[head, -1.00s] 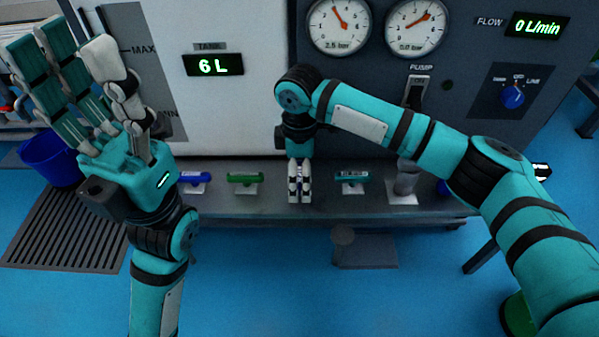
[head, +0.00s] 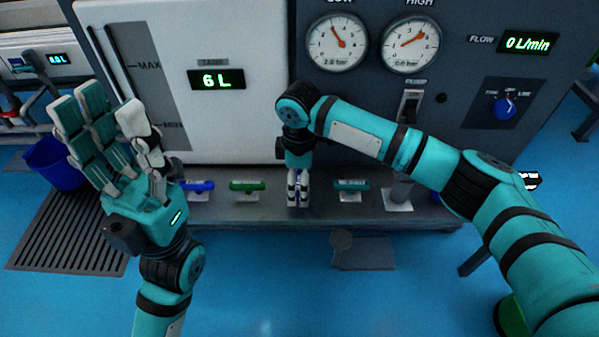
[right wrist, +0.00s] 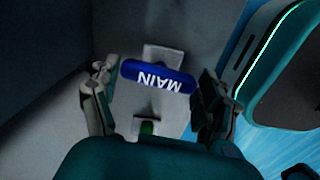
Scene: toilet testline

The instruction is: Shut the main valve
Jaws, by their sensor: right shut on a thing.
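The main valve's blue handle, marked MAIN (right wrist: 158,77), shows in the right wrist view on a pale square plate. It lies crosswise between the fingers of my right gripper (right wrist: 155,92), which is shut on it. In the head view my right gripper (head: 298,192) points down at the low shelf in front of the machine and hides most of this handle. My left gripper (head: 100,112) is open and empty, raised at the left with its fingers spread, well away from the valve.
A blue handle (head: 198,186) and a green handle (head: 247,186) are left of my right gripper; a teal handle (head: 351,184) is right of it. A blue bucket (head: 52,162) stands far left. The tank display (head: 216,79) reads 6 L; the flow display (head: 528,43) reads 0 L/min.

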